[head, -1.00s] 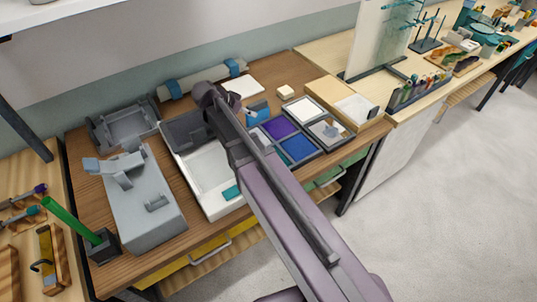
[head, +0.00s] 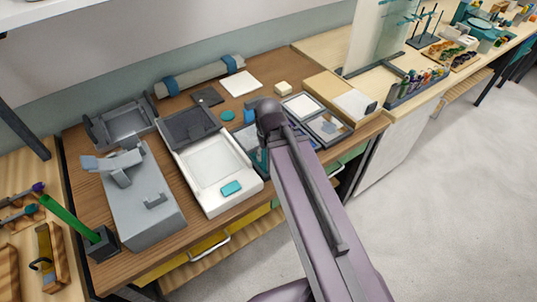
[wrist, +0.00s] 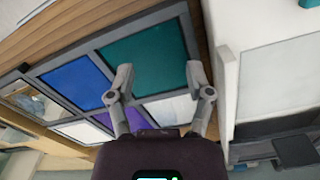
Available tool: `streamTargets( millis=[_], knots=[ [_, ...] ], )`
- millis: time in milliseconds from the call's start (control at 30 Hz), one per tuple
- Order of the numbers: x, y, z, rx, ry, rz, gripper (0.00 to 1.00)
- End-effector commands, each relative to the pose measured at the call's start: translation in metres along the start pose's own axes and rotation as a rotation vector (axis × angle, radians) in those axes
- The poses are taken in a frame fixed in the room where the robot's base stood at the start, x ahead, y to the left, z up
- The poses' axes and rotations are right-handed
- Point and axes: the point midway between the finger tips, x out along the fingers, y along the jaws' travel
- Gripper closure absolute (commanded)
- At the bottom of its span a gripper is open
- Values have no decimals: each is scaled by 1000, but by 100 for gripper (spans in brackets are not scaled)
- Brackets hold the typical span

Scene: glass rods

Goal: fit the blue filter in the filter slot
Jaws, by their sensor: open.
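The blue filter (wrist: 76,83) lies flat in one compartment of a dark-framed filter tray (wrist: 113,76) in the wrist view. A teal filter (wrist: 150,58) lies beside it, nearer my gripper. My gripper (wrist: 160,72) is open and empty above the tray, with its fingers spread over the teal filter's side. In the head view my arm hides the gripper and the blue filter. A grey instrument (head: 147,205) with a raised arm and a small holder stands at left; I cannot tell for certain where the filter slot is.
A white light box (head: 212,165) with a dark lid and a small teal block (head: 231,188) stands left of the tray (head: 349,131). A green rod (head: 68,220) rises from a holder at front left. A wooden box (head: 333,92) stands behind right.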

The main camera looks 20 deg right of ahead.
Motion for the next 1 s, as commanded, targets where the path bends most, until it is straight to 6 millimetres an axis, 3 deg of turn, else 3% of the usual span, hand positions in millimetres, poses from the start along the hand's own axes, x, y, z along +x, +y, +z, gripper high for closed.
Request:
streamTargets(
  millis=[267,300,567,767,1000],
  knots=[
    [0,0,1,-8,0,-5,33],
    [0,0,1,-8,0,-5,26],
    [-2,0,-9,-78,0,30,26],
    [-7,0,-36,-287,-10,134,26],
    [-21,-4,-82,-666,-68,322,26]
  ],
)
